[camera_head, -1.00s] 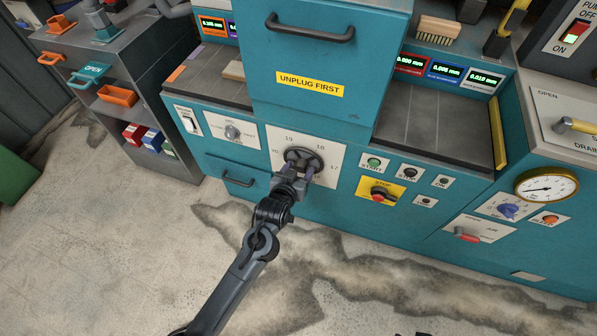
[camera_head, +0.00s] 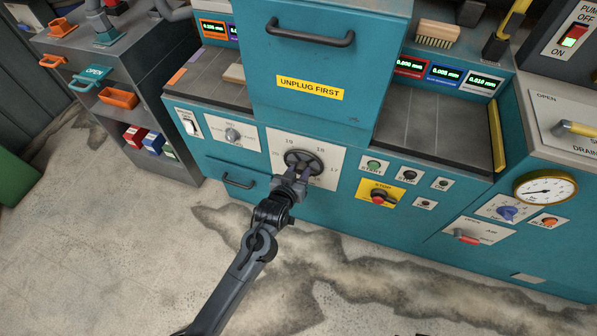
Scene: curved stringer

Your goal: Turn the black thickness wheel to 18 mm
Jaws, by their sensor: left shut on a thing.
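The black thickness wheel (camera_head: 304,159) is on a white dial plate (camera_head: 333,158) on the front of the teal machine. Printed numbers stand around it: 19 at upper left, 18 at upper right, 17 at right, and 20 at left. My left gripper (camera_head: 298,168) reaches up from below and is shut on the wheel at its lower left part. The fingers cover part of the wheel and the lower plate. I cannot make out a pointer mark on the wheel. My right gripper is not in view.
A yellow stop plate with a red knob (camera_head: 378,197) and several small buttons sit right of the dial. A drawer handle (camera_head: 238,181) is at its lower left. A large handled panel (camera_head: 310,34) juts out above. The floor in front is clear.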

